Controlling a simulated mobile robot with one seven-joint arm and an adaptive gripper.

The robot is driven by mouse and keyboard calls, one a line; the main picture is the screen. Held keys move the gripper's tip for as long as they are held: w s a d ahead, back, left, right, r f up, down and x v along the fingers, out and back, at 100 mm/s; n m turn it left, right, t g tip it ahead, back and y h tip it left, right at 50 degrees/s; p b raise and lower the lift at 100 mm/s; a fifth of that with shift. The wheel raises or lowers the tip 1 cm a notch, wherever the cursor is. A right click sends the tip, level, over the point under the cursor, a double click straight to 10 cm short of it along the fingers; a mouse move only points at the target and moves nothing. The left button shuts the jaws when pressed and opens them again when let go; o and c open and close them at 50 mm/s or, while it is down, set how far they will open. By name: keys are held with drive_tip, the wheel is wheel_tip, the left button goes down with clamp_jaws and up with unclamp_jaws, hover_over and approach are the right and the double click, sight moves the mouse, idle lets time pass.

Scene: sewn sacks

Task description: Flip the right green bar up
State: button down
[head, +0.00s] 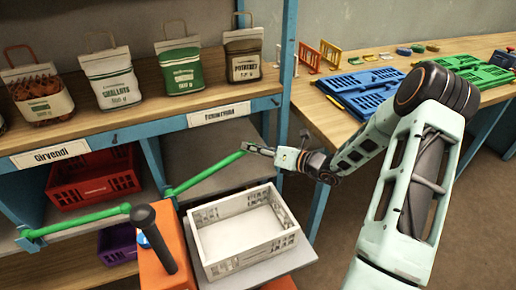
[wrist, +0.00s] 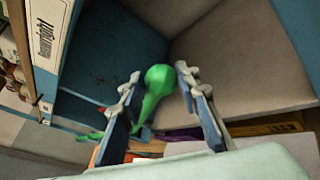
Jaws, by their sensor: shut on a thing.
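The right green bar (head: 205,174) runs from its mount on the shelf post (head: 169,192) up and to the right in the head view, in front of the compartment labelled "Fermitruld". My gripper (head: 258,149) is at its upper right end. In the wrist view my gripper (wrist: 158,84) has its fingers on both sides of the bar's rounded green end (wrist: 160,77) and is shut on it. The rest of the bar runs away below and is foreshortened there. A second green bar (head: 80,217) lies slightly tilted in front of the left compartment.
A white crate (head: 245,262) stands on a grey surface just below my gripper. A black post (head: 155,238) on orange rises near the bar's mount. A red crate (head: 93,184) is in the left compartment. Bags of goods (head: 180,66) stand on the shelf above. A blue upright (head: 286,70) is close by.

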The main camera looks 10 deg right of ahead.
drive_tip(key=s+a+r+n+h+p, duration=0.1)
drive_tip(key=a+r+n+h+p, duration=0.1)
drive_tip(key=a+r, duration=0.5)
drive_tip(key=shift+s+r+n+g+h+p, duration=0.4)
drive_tip(key=shift+r+p, duration=0.4)
drive_tip(key=shift+r, duration=0.9)
drive_tip(key=shift+w, duration=0.1)
drive_tip(key=c, duration=1.5)
unclamp_jaws()
drive_tip(key=shift+a+r, duration=0.1)
drive_tip(key=shift+o, duration=0.2)
drive_tip(key=v, duration=1.2)
